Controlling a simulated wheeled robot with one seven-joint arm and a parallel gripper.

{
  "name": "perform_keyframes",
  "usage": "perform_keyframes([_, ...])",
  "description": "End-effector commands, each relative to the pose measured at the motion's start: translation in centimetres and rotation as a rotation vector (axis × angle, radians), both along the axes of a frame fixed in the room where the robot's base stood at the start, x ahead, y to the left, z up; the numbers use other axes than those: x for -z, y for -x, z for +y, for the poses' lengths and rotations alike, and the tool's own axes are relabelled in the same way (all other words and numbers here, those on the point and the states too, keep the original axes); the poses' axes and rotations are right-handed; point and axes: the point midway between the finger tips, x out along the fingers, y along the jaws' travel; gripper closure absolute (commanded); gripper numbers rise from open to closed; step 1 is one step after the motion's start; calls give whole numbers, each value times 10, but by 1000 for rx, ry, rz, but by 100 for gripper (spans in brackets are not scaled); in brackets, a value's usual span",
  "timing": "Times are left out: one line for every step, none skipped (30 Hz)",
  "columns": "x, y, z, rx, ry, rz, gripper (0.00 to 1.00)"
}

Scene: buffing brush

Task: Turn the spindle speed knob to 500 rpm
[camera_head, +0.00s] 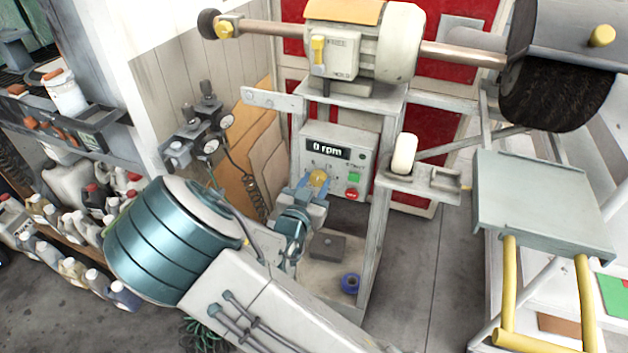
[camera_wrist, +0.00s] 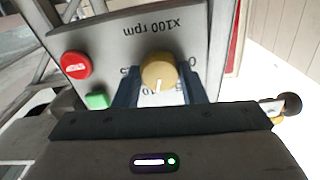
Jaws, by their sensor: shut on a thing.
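The spindle speed knob (camera_head: 318,178) is yellow and sits on the front of a grey control box (camera_head: 363,146) below the motor. It shows large in the wrist view (camera_wrist: 158,71), with a white pointer line toward the bottom of that picture. My gripper (camera_head: 312,187) is at the knob, and in the wrist view its two dark blue fingers (camera_wrist: 163,85) stand on either side of it, shut on it. The display (camera_head: 328,148) reads 0 rpm. The scale under the knob is partly hidden by the fingers; the label "x100 rpm" shows upside down in the wrist view.
A green button (camera_head: 354,177) and a red button (camera_head: 352,193) are beside the knob. The motor (camera_head: 362,45) with its black brush (camera_head: 556,95) is above. A coiled cable and gauges (camera_head: 211,147) hang to the left. A grey table (camera_head: 540,200) stands at right.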

Motion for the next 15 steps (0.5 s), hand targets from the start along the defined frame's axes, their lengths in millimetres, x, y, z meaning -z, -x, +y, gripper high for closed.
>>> perform_keyframes([-4, 0, 0, 0, 39, 14, 86])
perform_keyframes([-4, 0, 0, 0, 64, 24, 86])
perform_keyframes([-4, 0, 1, -1, 99, 37, 86])
perform_keyframes([-4, 0, 1, -1, 125, 46, 86])
perform_keyframes([-4, 0, 1, -1, 151, 56, 86])
perform_keyframes([-4, 0, 1, -1, 188, 68, 86])
perform_keyframes([-4, 0, 1, -1, 215, 78, 86])
perform_keyframes([-4, 0, 1, -1, 243, 88, 86])
perform_keyframes([-4, 0, 1, -1, 278, 101, 86])
perform_keyframes([-4, 0, 1, -1, 305, 110, 86])
perform_keyframes([-4, 0, 1, -1, 331, 120, 86])
perform_keyframes([-4, 0, 1, -1, 367, 133, 86])
perform_keyframes([-3, 0, 1, -1, 392, 142, 86])
perform_keyframes([-3, 0, 1, -1, 417, 151, 86])
perform_keyframes([-3, 0, 1, -1, 450, 163, 86])
